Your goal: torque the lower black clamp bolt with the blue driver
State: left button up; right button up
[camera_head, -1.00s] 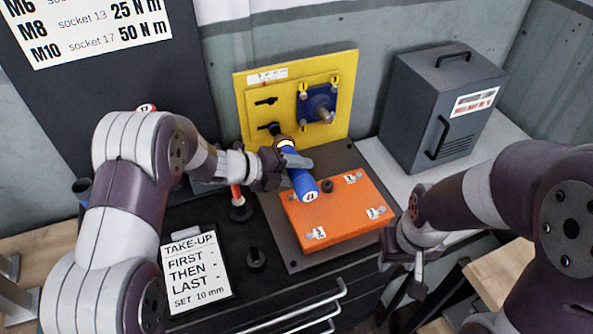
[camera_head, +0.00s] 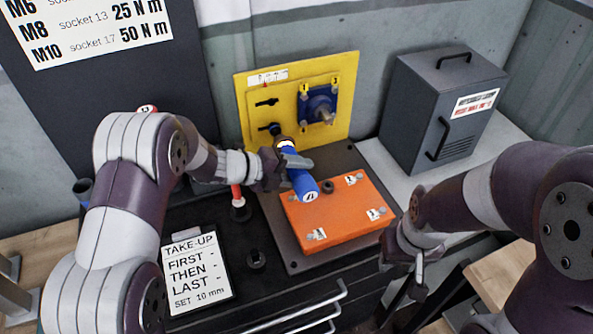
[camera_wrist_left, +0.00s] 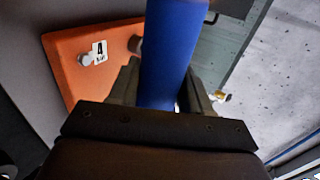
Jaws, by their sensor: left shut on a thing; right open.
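The blue driver (camera_head: 303,184) is held by my left gripper (camera_head: 285,166), which is shut around it in front of the yellow panel (camera_head: 347,88). Its near end is marked 17 and tilts down toward the orange block. Its far end points at the lower black clamp bolt (camera_head: 270,127); whether it is seated there is hard to tell. In the left wrist view the blue driver (camera_wrist_left: 171,55) runs up between the jaws. The upper black clamp (camera_head: 266,103) sits above the lower one. My right gripper (camera_head: 408,285) is open and empty at the lower right, away from the panel.
An orange block (camera_head: 345,219) with numbered bolts lies on a dark plate below the driver. A blue bearing unit (camera_head: 318,104) is on the panel. A red-handled tool (camera_head: 238,201) stands left. A take-up card (camera_head: 195,270) lies in front. A grey cabinet (camera_head: 440,110) stands right.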

aim_at(296, 187)
pick_arm(q)
jog(key=shift+w+r, duration=0.1)
jog(key=shift+r, duration=0.1)
jog(key=shift+s+d+f+b, duration=0.1)
jog(key=shift+s+d+b, duration=0.3)
jog(key=shift+s, duration=0.75)
jog(key=shift+s+d+f+b, duration=0.1)
jog(key=shift+s+d, duration=0.45)
jog(key=shift+s, duration=0.6)
